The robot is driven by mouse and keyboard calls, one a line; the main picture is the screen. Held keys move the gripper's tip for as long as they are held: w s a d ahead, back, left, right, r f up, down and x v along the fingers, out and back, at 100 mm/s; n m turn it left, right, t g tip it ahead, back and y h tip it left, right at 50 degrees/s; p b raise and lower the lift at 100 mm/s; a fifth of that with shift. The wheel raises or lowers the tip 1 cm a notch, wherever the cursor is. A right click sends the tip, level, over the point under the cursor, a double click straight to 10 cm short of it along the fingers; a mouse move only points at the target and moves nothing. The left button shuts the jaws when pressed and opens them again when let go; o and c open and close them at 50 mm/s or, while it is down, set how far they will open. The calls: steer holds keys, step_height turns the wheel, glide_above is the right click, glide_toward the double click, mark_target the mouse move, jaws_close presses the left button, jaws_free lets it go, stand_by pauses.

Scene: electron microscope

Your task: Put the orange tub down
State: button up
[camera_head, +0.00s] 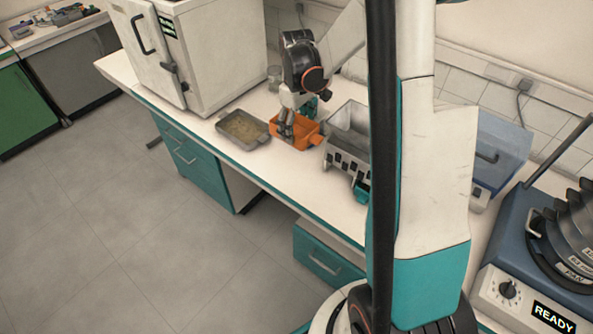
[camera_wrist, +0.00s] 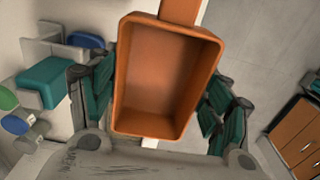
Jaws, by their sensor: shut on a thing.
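The orange tub (camera_head: 306,131) is at the bench, between a grey tray and a grey metal box in the head view. It looks upright there; I cannot tell whether its base touches the bench top. In the wrist view the tub (camera_wrist: 165,75) fills the middle, and its inside looks empty. My gripper (camera_head: 290,121) is shut on the tub, with teal-padded fingers against its two sides in the wrist view. The tub's underside is hidden.
The grey tray (camera_head: 242,130) with tan contents sits close on the left. The metal box (camera_head: 350,130) with slots stands close on the right. A white oven-like cabinet (camera_head: 215,50) stands behind the tray. A glass jar (camera_head: 274,76) is behind. The bench's front edge (camera_head: 262,178) is near.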

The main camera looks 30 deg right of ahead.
step_height(320, 180, down, 19)
steer(key=b, duration=0.5)
steer(key=shift+r, duration=0.15)
steer(key=o, duration=0.8)
steer(key=shift+f, duration=0.2)
steer(key=o, duration=0.4)
steer(key=shift+r, duration=0.1)
step_height(320, 180, up, 12)
steer(key=p, duration=0.4)
steer(key=shift+r, duration=0.15)
